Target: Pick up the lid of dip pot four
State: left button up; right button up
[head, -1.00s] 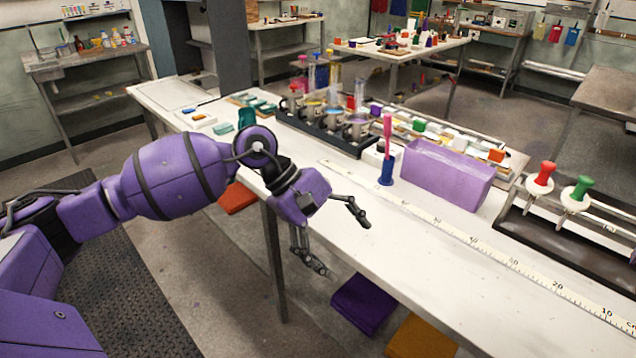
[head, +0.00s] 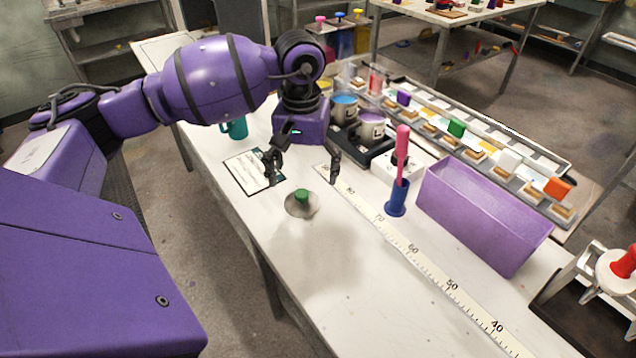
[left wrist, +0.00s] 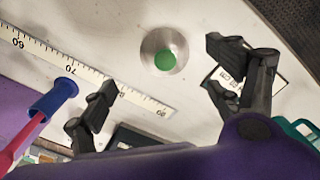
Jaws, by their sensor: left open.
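A grey round lid with a green knob (head: 301,203) lies on the white bench; I cannot read whether it belongs to pot four. It also shows in the left wrist view (left wrist: 165,52). My left gripper (head: 303,176) is open and empty, pointing down, with its fingers spread above the bench just behind the lid in the head view. In the left wrist view the lid lies apart from both fingers (left wrist: 163,78). Dip pots with blue and purple contents (head: 371,128) stand in a dark rack, partly hidden by my arm. My right gripper is not in view.
A long white ruler (head: 410,250) runs along the bench right of the lid. A blue holder with a pink-handled tool (head: 397,198) and a purple bin (head: 480,215) stand beyond it. A printed card (head: 250,172) and teal cup (head: 236,127) are at left. The bench front is clear.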

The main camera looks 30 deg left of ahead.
aim_at(302, 194)
pick_arm(q)
jog(key=shift+s+f, duration=0.2)
jog(key=shift+f, duration=0.15)
jog(key=shift+s+f, duration=0.35)
jog(key=shift+f, duration=0.4)
jog(key=f, duration=0.1)
jog(key=f+p, duration=0.1)
jog(key=f, duration=0.2)
jog(key=shift+w+a+f, duration=0.25)
jog(key=shift+w+f, duration=0.05)
jog(key=shift+f, duration=0.3)
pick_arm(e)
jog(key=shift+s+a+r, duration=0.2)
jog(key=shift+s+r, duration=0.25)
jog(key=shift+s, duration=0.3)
pick_arm(q)
jog(key=shift+c, duration=0.2)
jog(key=c, duration=1.2)
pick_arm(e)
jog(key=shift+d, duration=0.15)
